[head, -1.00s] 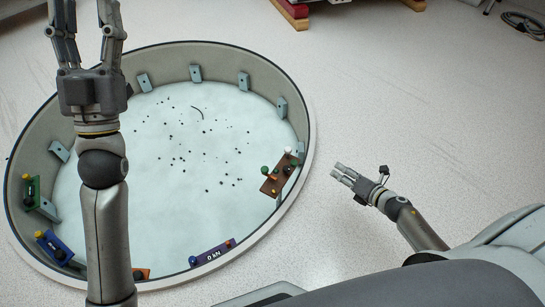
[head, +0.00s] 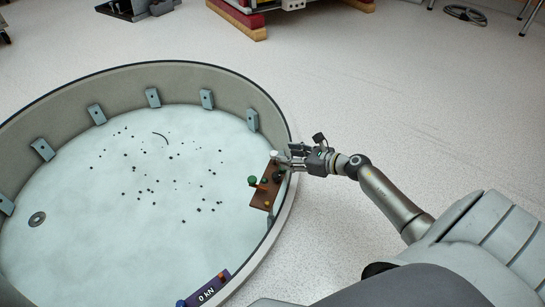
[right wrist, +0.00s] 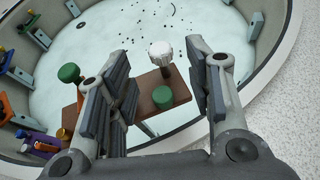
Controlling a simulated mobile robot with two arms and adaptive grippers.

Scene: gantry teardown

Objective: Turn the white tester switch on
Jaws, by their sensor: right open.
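The white switch (head: 274,154) is a round knob on a short stem, at the far end of a brown board (head: 262,194) on the round pit's right rim. My right gripper (head: 285,160) reaches in from the right, its fingertips at the white knob. In the right wrist view the white knob (right wrist: 161,50) shows in the gap between the open, empty fingers (right wrist: 158,62), near their tips. Whether a finger touches it I cannot tell. A green knob (right wrist: 162,97) on the board also lies between the fingers. My left gripper is out of view.
Another green knob (head: 252,181) sits on the board close by. A purple box (head: 208,291) reading 0 kN is on the lower rim. The pit wall (head: 180,76) carries several grey brackets. Small dark bits lie on the pale pit floor. The floor at right is clear.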

